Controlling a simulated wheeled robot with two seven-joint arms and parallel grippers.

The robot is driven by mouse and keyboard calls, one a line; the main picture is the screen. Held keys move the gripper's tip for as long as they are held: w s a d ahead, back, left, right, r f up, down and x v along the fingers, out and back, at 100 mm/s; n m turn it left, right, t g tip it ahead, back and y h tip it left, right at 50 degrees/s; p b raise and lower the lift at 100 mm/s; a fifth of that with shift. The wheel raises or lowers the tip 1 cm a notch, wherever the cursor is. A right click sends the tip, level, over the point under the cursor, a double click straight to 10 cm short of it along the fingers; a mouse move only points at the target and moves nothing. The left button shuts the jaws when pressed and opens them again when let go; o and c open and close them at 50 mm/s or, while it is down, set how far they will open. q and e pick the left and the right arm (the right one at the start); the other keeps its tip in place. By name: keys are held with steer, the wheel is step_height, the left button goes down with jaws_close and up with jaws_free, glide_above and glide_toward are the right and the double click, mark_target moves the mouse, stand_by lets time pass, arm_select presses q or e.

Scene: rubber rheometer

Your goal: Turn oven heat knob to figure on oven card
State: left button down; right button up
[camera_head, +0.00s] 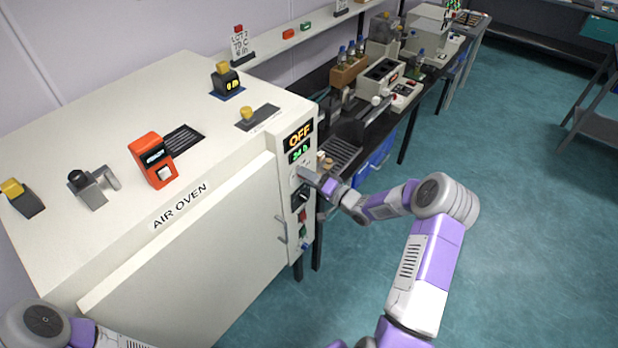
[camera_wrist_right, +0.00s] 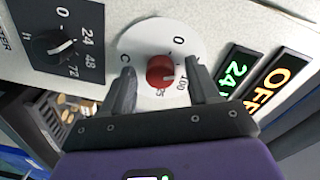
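The air oven (camera_head: 190,265) fills the left of the head view. Its heat knob (camera_wrist_right: 160,69) is red, on a round white dial marked 0, 100 and C. My right gripper (camera_head: 308,174) is at the oven's control panel. In the right wrist view its two fingers (camera_wrist_right: 160,74) stand open on either side of the red knob, with gaps between. The knob's exact setting is hard to read. A white card (camera_head: 239,42) on the shelf behind seems to read LOT 2, 70 C; its bottom line is unclear. Only part of my left arm shows, without its gripper.
A black timer knob (camera_wrist_right: 62,47) marked 0, 24, 48, 72 sits beside the heat dial. Lit displays read OFF (camera_head: 300,135) and 24 h (camera_head: 300,152). An orange device (camera_head: 152,160) and other small items stand on the oven top. A bench (camera_head: 352,133) with instruments stands behind.

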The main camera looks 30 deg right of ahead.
steer(key=shift+s, duration=0.1)
steer(key=v, duration=0.7)
steer(key=shift+s, duration=0.2)
steer(key=shift+d, duration=0.1)
stand_by(0.3)
